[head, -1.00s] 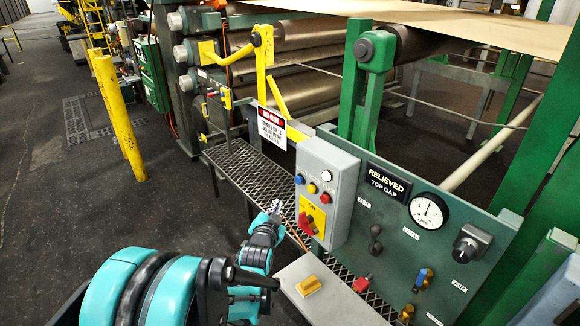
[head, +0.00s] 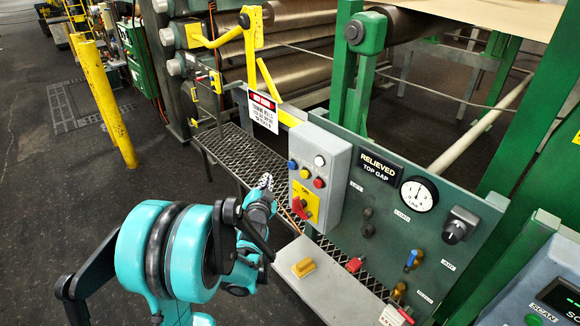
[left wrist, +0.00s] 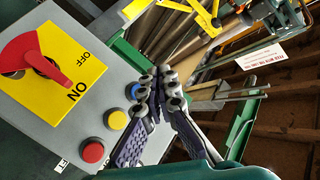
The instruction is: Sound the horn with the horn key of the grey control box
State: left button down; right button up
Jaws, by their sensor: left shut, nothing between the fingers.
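The grey control box (head: 335,185) stands on the green panel in the head view. It carries a blue button (head: 292,165), a yellow one (head: 305,173), a red one (head: 319,183), a white one (head: 319,160), and a red rotary switch (head: 302,207) on a yellow plate. I cannot read which is the horn key. My left gripper (head: 265,182) is shut and empty, left of the box. In the left wrist view its fingertips (left wrist: 158,85) appear beside the blue button (left wrist: 135,90); contact cannot be told. The yellow (left wrist: 117,119) and red (left wrist: 92,151) buttons show there; the white one does not.
The green panel holds a gauge (head: 418,193), a black knob (head: 460,225) and small levers. A grey ledge with a yellow block (head: 303,267) lies below the box. A mesh walkway (head: 232,150) and rollers are behind. A scanner screen (head: 562,300) is at lower right.

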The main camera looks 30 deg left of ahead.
aim_at(292, 165)
pick_arm(q)
jog(key=w+d, duration=0.2)
jog(key=w, duration=0.4)
jog(key=shift+d, duration=0.25)
jog(key=shift+w, duration=0.1)
dwell(1.1)
jog(key=shift+w+d, duration=0.15)
jog(key=shift+w, duration=0.15)
jog(key=shift+w+d, duration=0.2)
jog(key=shift+w, duration=0.3)
dwell(0.7)
dwell(0.4)
jog(key=shift+s+a+b, duration=0.35)
jog(key=shift+s+b, duration=0.1)
jog(key=shift+s, duration=0.45)
